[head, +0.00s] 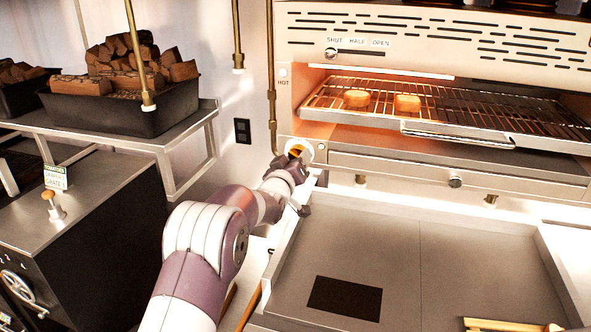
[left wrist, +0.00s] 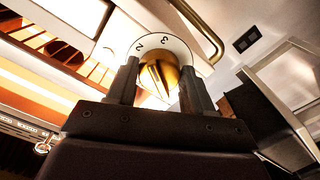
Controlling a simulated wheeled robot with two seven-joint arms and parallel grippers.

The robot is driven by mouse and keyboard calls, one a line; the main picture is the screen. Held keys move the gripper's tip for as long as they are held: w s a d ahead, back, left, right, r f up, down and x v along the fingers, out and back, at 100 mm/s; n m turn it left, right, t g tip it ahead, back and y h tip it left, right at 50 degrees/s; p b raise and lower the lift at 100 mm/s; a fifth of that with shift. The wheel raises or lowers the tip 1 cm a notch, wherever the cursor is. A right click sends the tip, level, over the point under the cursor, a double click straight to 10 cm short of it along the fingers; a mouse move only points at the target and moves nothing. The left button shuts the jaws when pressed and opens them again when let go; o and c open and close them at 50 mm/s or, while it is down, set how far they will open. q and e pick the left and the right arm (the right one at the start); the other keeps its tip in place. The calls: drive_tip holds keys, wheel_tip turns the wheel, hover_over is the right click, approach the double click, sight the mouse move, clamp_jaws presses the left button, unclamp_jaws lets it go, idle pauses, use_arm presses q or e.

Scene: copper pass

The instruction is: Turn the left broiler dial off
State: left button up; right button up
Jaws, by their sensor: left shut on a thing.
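The left broiler dial (left wrist: 160,77) is a brass knob in front of a white round plate (left wrist: 183,49) with the figures 2 and 3 showing. In the left wrist view it sits between the two fingers of my left gripper (left wrist: 160,85), which is shut on it. The plate's other marks are hidden or too small to read. My right gripper is not in view.
Two pieces of food (head: 407,103) lie on the lit broiler rack (head: 330,93). A flat griddle (head: 450,250) with raised sides lies below the broiler. A vertical brass pipe (head: 271,90) runs left of the dial. A black bin of firewood (head: 120,118) stands on a shelf at left.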

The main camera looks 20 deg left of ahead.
use_arm(q)
drive_tip(key=shift+r+n+b, duration=0.1)
drive_tip(key=shift+n+b, duration=0.25)
drive_tip(key=shift+n, duration=11.65)
drive_tip(key=o, duration=1)
drive_tip(key=shift+s+a, duration=0.1)
